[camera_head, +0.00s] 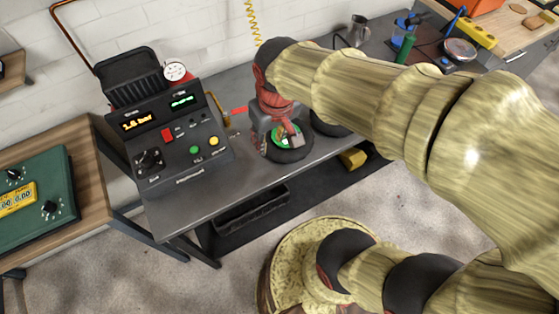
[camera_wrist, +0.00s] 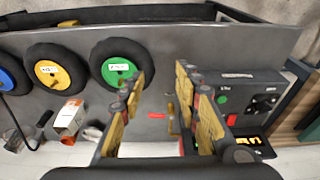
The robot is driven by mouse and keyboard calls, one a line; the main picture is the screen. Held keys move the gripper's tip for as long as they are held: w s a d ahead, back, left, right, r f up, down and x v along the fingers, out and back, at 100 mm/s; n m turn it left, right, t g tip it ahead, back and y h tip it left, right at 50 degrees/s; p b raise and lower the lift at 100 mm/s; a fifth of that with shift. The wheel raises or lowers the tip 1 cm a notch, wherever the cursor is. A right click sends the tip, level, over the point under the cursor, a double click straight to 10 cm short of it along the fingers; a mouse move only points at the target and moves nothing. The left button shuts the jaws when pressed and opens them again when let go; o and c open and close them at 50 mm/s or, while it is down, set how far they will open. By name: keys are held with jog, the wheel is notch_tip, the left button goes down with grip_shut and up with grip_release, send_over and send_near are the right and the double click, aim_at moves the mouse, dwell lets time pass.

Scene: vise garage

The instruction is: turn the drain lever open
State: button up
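A small brass-coloured fitting (camera_wrist: 172,108) stands on the grey bench in the wrist view, between my fingers in the picture. It looks like the drain lever, but is too small to tell its turn position. In the head view a brass piece (camera_head: 227,119) shows beside the console's right edge. A red mark (camera_wrist: 173,125) lies near it in the wrist view. My gripper (camera_wrist: 163,108) is open, with its yellow-padded fingers wide apart and nothing held. In the head view my gripper (camera_head: 284,140) hangs in front of the green-hubbed wheel, right of the brass piece.
The console (camera_head: 166,135) with a "1.8 bar" display, buttons and a gauge (camera_head: 175,71) stands left on the bench (camera_head: 190,200). Wheels with green (camera_wrist: 118,71), yellow (camera_wrist: 52,74) and blue hubs lie in a row.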

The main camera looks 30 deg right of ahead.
jog(key=shift+s+a+f+t+b, duration=0.15)
jog(key=shift+s+t+b, duration=0.4)
jog(key=shift+s+b, duration=0.65)
jog(key=shift+s+d+f+t+b, duration=0.15)
jog(key=shift+s+t+b, duration=0.4)
jog(key=shift+s+b, duration=0.65)
jog(key=shift+s+a, duration=0.1)
jog(key=shift+s, duration=0.05)
jog(key=shift+c, duration=0.4)
